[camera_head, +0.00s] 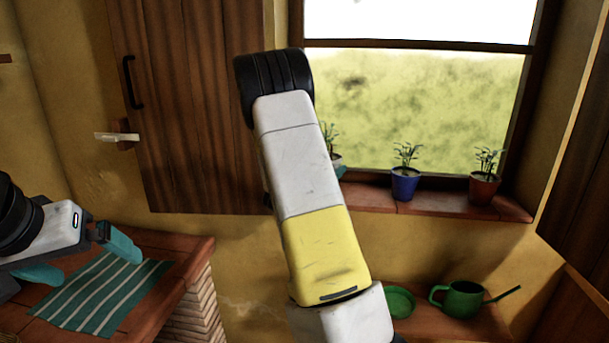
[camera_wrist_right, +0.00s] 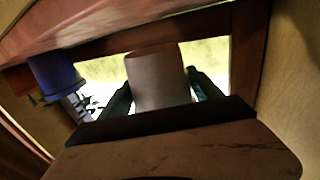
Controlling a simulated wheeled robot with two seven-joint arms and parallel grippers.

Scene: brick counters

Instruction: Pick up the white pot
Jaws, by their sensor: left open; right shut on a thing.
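The white pot (camera_wrist_right: 158,80) stands between the two dark teal fingers of my right gripper (camera_wrist_right: 160,88) in the right wrist view, which shows the scene roughly upside down. The right gripper is shut on the pot. In the head view my right arm covers most of this pot; a pale sliver of it (camera_head: 336,160) and its green plant show beside the arm at the window. I cannot tell whether it touches the sill. My left gripper (camera_head: 84,258) is open and empty, its teal fingers apart above the striped cloth at the left.
A blue pot (camera_head: 405,186) and a red-brown pot (camera_head: 484,188), both with plants, stand on the brick windowsill (camera_head: 440,203). A green watering can (camera_head: 462,299) and green dish (camera_head: 399,302) are on the lower right counter. A striped cloth (camera_head: 100,290) lies on the left counter.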

